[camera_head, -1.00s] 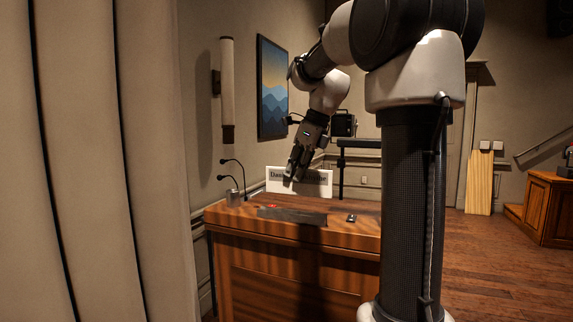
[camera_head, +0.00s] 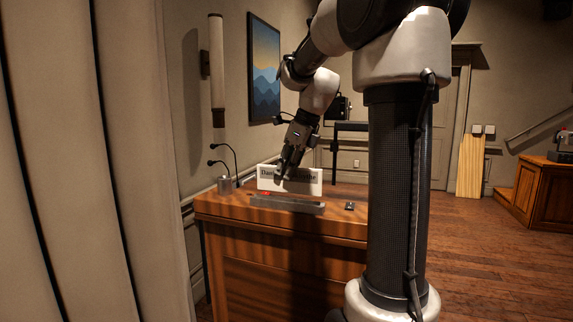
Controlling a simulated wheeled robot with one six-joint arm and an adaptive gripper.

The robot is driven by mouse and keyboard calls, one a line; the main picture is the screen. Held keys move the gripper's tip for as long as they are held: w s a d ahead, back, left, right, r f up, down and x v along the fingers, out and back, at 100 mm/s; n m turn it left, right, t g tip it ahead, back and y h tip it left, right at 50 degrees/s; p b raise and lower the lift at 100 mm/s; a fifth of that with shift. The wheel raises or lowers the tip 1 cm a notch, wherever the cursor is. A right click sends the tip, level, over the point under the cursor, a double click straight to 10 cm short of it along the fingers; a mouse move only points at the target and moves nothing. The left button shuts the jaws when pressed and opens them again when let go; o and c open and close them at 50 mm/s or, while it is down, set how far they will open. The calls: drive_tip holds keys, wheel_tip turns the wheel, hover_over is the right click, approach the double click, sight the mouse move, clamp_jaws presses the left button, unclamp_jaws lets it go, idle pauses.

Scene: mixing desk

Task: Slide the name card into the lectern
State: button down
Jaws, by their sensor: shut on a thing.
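The white name card (camera_head: 309,188) with dark lettering stands upright, its long side level, above the top of the wooden lectern (camera_head: 270,245). My gripper (camera_head: 284,175) points down from above and is shut on the card near its middle, hiding part of the lettering. A long grey bar-like holder (camera_head: 290,205) lies on the lectern top, just in front of and below the card. The card's lower edge appears close to the holder. I cannot tell whether they touch, and no slot can be made out.
A small red item (camera_head: 266,194) lies by the holder's left end. Twin gooseneck microphones (camera_head: 225,183) stand at the lectern's left, and a small dark device (camera_head: 349,206) lies at the right. A curtain (camera_head: 90,160) fills the left side. Open floor (camera_head: 480,265) lies to the right.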

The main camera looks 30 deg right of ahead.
sight(285, 183)
drive_tip(key=shift+w+a, duration=0.15)
idle(0.7)
drive_tip(key=shift+f, duration=0.3)
idle(0.4)
drive_tip(key=shift+f, duration=0.8)
drive_tip(key=shift+f, duration=0.15)
idle(0.3)
drive_tip(key=shift+f, duration=0.55)
drive_tip(key=shift+f, duration=0.4)
drive_tip(key=c, duration=1.5)
unclamp_jaws()
